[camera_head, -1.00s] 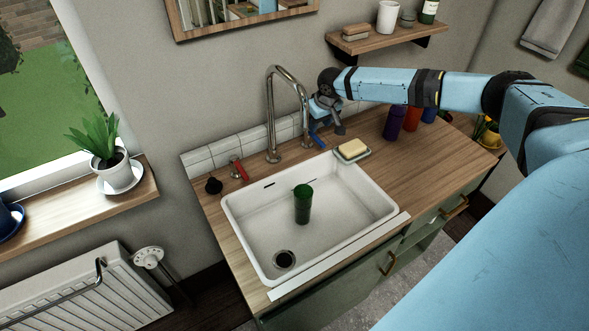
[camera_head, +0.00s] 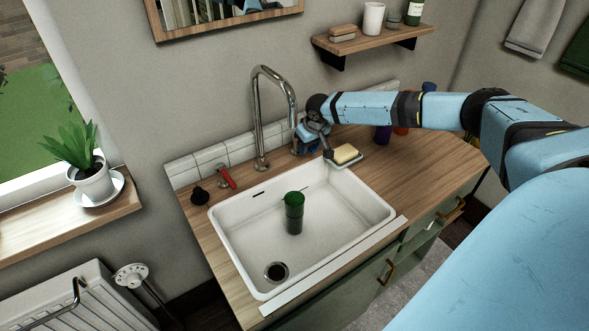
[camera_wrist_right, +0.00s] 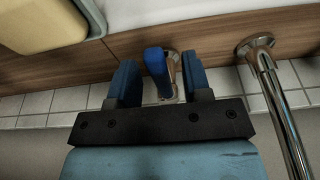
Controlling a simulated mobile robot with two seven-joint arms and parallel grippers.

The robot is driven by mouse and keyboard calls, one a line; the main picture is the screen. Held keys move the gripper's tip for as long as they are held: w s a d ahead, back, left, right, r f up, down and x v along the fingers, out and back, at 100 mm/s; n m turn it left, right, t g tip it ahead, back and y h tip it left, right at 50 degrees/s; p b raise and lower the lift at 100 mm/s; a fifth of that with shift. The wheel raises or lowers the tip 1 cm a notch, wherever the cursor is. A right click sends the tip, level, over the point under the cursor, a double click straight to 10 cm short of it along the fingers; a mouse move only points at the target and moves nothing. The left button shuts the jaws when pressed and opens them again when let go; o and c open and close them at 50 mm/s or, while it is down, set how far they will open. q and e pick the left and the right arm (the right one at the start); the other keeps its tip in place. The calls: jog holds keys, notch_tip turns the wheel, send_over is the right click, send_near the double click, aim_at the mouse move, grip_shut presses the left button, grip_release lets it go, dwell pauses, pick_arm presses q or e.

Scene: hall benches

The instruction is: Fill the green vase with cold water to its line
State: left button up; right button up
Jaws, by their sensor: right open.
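The green vase (camera_head: 294,214) stands upright in the white sink (camera_head: 330,232), below the tall chrome tap (camera_head: 259,120). Its line and any water inside are too small to make out. No stream shows from the spout. My right gripper (camera_head: 312,140) is behind the sink, just right of the tap. In the right wrist view my right gripper (camera_wrist_right: 159,75) is open, with the blue tap lever (camera_wrist_right: 155,60) between its two fingers and visible gaps beside it. The red tap lever (camera_head: 227,176) is left of the tap. My left gripper is not in view.
A yellow sponge on a dish (camera_head: 346,155) sits close to my right gripper at the sink's back corner. Several bottles (camera_head: 383,134) stand behind my right arm. A black knob (camera_head: 199,195) is left of the red lever. The counter (camera_head: 430,150) right of the sink is clear.

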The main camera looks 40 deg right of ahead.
jog(key=shift+f, duration=0.25)
jog(key=shift+d+r+n+p, duration=0.1)
jog(key=shift+d+n+p, duration=0.25)
jog(key=shift+n, duration=0.25)
jog(key=shift+d+n+y, duration=0.4)
jog(key=shift+d+n, duration=0.25)
jog(key=shift+n, duration=0.45)
jog(key=shift+w+d+n, duration=0.15)
jog(key=shift+d+n, duration=0.15)
jog(key=shift+n, duration=0.2)
jog(key=shift+a+r+m+p, duration=0.1)
jog(key=shift+a+m+p, duration=0.25)
jog(key=shift+p, duration=0.4)
jog(key=m+p, duration=0.1)
jog(key=p, duration=0.2)
jog(key=shift+a+m, duration=0.35)
jog(key=shift+a, duration=0.05)
jog(key=shift+a+m+h+p, duration=0.1)
jog(key=shift+m+h+p, duration=0.2)
